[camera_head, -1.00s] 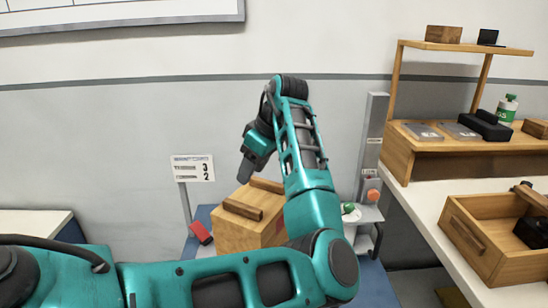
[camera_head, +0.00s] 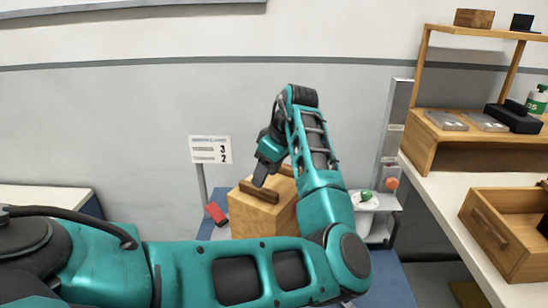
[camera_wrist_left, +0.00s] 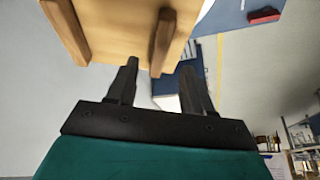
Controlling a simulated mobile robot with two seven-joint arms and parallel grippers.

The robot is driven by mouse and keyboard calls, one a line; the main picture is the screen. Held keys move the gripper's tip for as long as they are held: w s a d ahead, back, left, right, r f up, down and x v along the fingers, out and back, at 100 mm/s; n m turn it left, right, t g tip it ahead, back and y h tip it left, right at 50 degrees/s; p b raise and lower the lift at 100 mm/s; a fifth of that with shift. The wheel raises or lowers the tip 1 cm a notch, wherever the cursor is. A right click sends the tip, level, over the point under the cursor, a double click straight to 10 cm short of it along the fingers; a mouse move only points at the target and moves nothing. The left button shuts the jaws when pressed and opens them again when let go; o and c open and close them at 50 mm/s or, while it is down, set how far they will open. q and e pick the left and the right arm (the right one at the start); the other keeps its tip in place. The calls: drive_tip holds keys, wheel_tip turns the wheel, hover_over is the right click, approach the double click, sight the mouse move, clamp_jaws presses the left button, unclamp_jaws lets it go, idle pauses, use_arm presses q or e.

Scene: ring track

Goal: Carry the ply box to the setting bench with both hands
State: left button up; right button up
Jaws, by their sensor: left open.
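The ply box (camera_head: 262,215) is a light wooden block with two darker wooden bars on top, a near bar (camera_head: 268,195) and a far bar behind it. It stands on a blue surface (camera_head: 398,285), partly hidden by my left arm. My left gripper (camera_head: 258,183) is open and points down close to the near bar. In the left wrist view, the box (camera_wrist_left: 115,25) fills the upper left, and the end of one bar (camera_wrist_left: 160,48) shows between the open fingers (camera_wrist_left: 158,70). I cannot tell whether they touch it. My right gripper is out of view.
A white bench (camera_head: 437,202) on the right holds a wooden shelf unit (camera_head: 428,148) and an open wooden tray (camera_head: 505,245). A small sign (camera_head: 210,150) and a red object (camera_head: 216,213) are left of the box. A grey post (camera_head: 394,135) stands right of it.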

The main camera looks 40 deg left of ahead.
sight(272, 209)
use_arm(q)
drive_tip(key=shift+x, duration=2.7)
clamp_jaws()
